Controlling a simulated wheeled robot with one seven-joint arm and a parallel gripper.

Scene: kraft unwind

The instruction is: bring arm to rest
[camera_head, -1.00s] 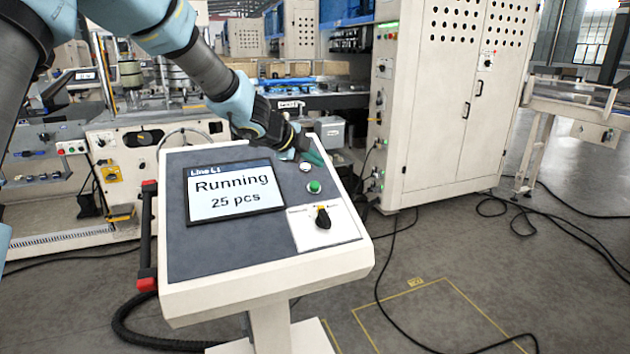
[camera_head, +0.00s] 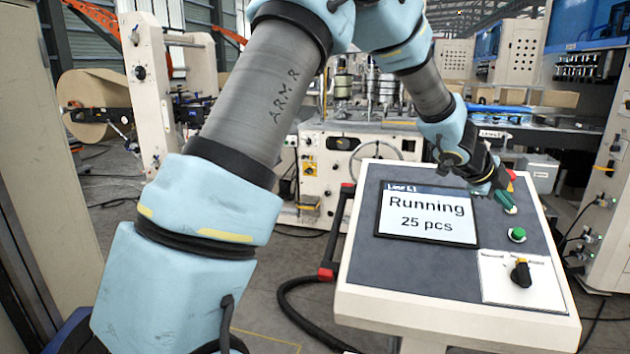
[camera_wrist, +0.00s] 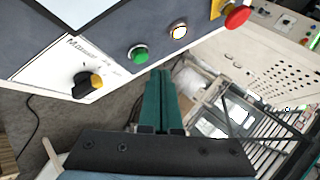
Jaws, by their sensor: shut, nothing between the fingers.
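My gripper (camera_head: 507,203) is above the upper right part of the control console (camera_head: 400,309), near the green button (camera_head: 517,235). Its teal fingers lie together in the wrist view (camera_wrist: 160,100), with nothing between them. The console screen (camera_head: 428,214) reads "Running 25 pcs". A black selector knob with a yellow mark (camera_head: 521,273) sits on a white plate at the lower right. The wrist view also shows a lit white button (camera_wrist: 179,31) and a red mushroom button on a yellow base (camera_wrist: 237,17). My arm reaches across the head view from the lower left.
A red-and-black handle (camera_head: 327,270) runs along the console's left side, with a black hose below. A paper roll (camera_head: 92,104) and a cream machine (camera_head: 325,178) stand behind. A cabinet (camera_head: 610,190) and cables are at the right.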

